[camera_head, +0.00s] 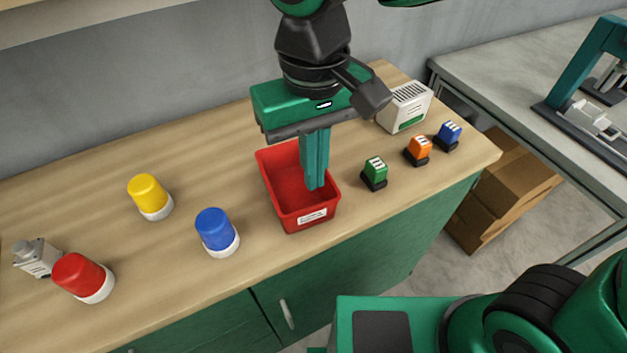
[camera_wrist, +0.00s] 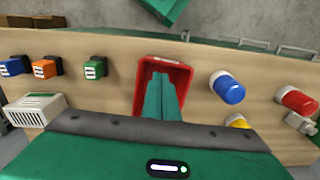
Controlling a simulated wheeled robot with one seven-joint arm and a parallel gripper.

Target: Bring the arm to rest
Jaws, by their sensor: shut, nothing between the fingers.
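My gripper (camera_head: 316,187) points down over the red bin (camera_head: 267,176), with its two green fingers together and nothing between them. The fingertips appear at or just inside the bin's opening; the exact height is hard to tell. In the wrist view my gripper (camera_wrist: 161,78) also shows shut in front of the red bin (camera_wrist: 188,78). The visible part of the bin's inside is empty, and the fingers hide some of it. The arm reaches down from the top of the head view.
On the wooden counter (camera_head: 110,220), left of the bin, stand yellow (camera_head: 146,189), blue (camera_head: 214,229) and red (camera_head: 78,274) capped cylinders and a grey device (camera_head: 35,257). To the right are green (camera_head: 375,172), orange (camera_head: 419,150) and blue (camera_head: 448,135) blocks and a white vented box (camera_head: 406,107).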

